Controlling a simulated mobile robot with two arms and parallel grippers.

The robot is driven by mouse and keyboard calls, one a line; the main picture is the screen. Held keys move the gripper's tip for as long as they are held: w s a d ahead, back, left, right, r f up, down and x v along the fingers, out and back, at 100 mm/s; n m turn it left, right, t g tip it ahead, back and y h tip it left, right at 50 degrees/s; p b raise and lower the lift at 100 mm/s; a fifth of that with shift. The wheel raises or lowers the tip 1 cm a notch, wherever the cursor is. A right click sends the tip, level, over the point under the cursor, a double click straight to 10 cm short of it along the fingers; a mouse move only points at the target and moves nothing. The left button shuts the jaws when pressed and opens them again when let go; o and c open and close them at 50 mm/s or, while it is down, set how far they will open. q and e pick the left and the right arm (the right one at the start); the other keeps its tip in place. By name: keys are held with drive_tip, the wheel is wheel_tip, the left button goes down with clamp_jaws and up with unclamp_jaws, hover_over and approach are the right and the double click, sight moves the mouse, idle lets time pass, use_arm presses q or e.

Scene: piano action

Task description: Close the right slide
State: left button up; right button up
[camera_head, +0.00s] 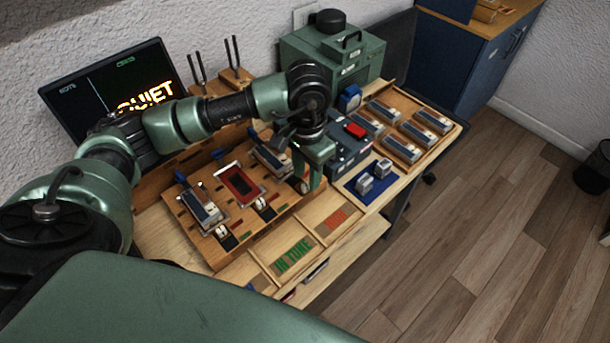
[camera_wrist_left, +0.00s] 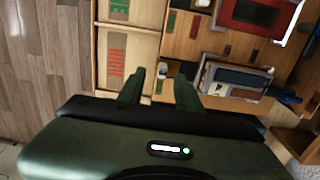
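A wooden board (camera_head: 190,232) holds three units in a row. The right unit, a blue-grey block in a silver frame (camera_head: 268,157), is partly hidden by my left arm; it also shows in the left wrist view (camera_wrist_left: 232,80). A small pale knob (camera_wrist_left: 163,70) sits in a dark slot in front of that unit. I take this to be the right slide; how far it is in or out I cannot tell. My left gripper (camera_head: 312,183) points down there. In the left wrist view its two fingers (camera_wrist_left: 158,90) are apart, with the knob between or just beyond the tips. My right gripper is not in view.
Left of it stand a red unit (camera_head: 240,184) and another blue-grey unit (camera_head: 203,206). A tray with green and red lettering (camera_head: 263,260) lies in front. A dark box with a red top (camera_head: 345,150) and a blue mat (camera_head: 362,196) stand close on the right.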

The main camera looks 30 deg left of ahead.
sight(306, 184)
use_arm(q)
wheel_tip(306, 184, down, 2)
drive_tip(key=shift+a+f, duration=0.1)
drive_tip(key=shift+a, duration=0.05)
drive_tip(key=shift+a+f, duration=0.1)
drive_tip(key=shift+f, duration=0.35)
drive_tip(key=c, duration=0.7)
clamp_jaws()
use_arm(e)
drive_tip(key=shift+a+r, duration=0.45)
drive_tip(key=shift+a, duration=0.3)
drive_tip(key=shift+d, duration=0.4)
use_arm(q)
drive_tip(key=shift+w, duration=0.1)
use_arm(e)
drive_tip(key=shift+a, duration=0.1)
